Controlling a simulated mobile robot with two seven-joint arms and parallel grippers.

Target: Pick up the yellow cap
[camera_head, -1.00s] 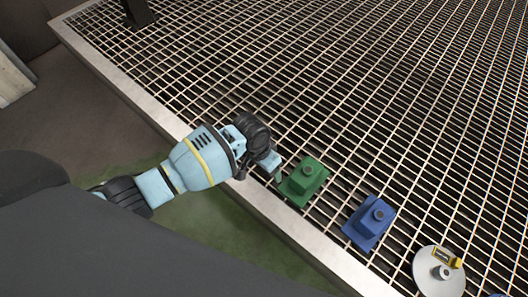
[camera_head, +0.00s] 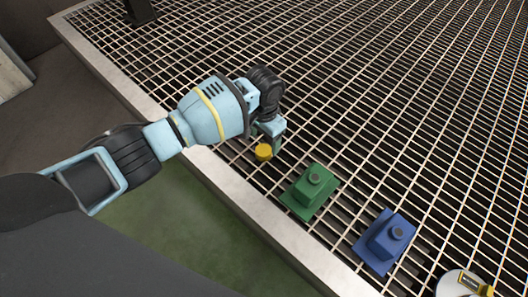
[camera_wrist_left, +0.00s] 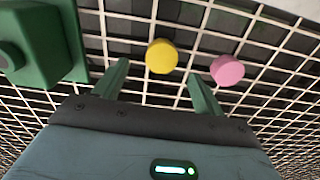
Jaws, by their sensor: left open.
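The yellow cap (camera_head: 263,152) is a small round disc on the metal grating, near its front edge and left of the green block. In the left wrist view the yellow cap (camera_wrist_left: 161,56) lies ahead of my left gripper (camera_wrist_left: 158,85), in the gap between its two fingers and a little beyond their tips. The fingers are apart and nothing is between them. In the head view my left gripper (camera_head: 267,133) is just above and behind the cap. My right gripper is not in view.
A pink cap (camera_wrist_left: 227,70) lies right of the yellow one in the wrist view. A green block (camera_head: 310,190) with a knob is close by, also seen in the wrist view (camera_wrist_left: 40,45).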

